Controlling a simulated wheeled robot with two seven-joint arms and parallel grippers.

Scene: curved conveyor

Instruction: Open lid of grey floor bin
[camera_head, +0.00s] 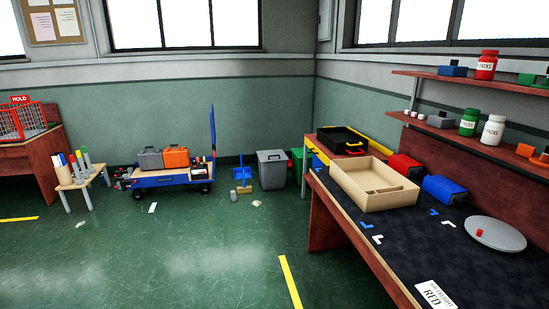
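The grey floor bin (272,172) stands on the green floor against the far wall, near the room's corner. Its grey lid (271,156) lies flat on top and looks closed. The bin is well away across the room. Neither of my grippers shows in the head view.
A blue cart (160,180) with toolboxes stands left of the bin, a blue dustpan (241,174) and broom between them. A green bin (297,160) is close on its right. A dark-topped workbench (400,250) fills the right side. The floor (190,245) ahead is mostly open.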

